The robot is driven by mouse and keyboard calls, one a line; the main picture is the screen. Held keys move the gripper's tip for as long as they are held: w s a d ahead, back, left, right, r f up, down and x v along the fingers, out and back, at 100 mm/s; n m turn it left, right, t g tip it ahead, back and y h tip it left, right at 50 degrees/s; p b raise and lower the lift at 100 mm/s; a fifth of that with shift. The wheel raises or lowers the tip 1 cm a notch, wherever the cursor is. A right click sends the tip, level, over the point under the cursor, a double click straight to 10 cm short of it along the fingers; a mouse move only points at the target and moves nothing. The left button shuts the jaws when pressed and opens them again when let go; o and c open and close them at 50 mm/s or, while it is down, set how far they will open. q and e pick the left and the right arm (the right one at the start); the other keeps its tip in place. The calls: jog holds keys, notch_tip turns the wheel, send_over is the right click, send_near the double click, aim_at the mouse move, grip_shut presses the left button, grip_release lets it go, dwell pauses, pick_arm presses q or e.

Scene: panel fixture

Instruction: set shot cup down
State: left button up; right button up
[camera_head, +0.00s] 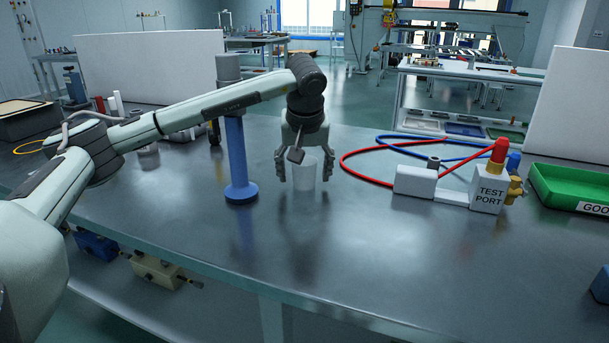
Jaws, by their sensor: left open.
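The shot cup (304,176) is a small pale translucent cup. It stands upright on the grey metal bench (350,245). My left gripper (304,172) points straight down over the cup. Its fingers are spread, one on each side of the cup, and the gripper is open. The cup's upper part is partly hidden by the gripper. My right gripper is not in view.
A blue post (237,155) on a round base stands left of the cup. A white test port (489,190) with red and blue hoses stands to the right. A green tray (575,186) sits at the right edge. The bench front is clear.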

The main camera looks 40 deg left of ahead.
pick_arm(q)
jog(key=c, duration=1.2)
jog(key=shift+o, duration=0.2)
jog(key=shift+w+r, duration=0.1)
jog(key=shift+r, duration=0.3)
notch_tip(320, 180, up, 8)
jog(key=r, duration=0.1)
jog(key=s+d+f+m+h, duration=0.1)
jog(key=s+d+m, duration=0.1)
jog(key=d, duration=0.7)
jog(key=s+d+f+m+h, duration=0.1)
jog(key=d+m, duration=0.4)
jog(key=d, duration=0.5)
jog(key=shift+s+f+t+h, duration=0.35)
jog(key=shift+s+f, duration=0.2)
jog(key=shift+s, duration=0.4)
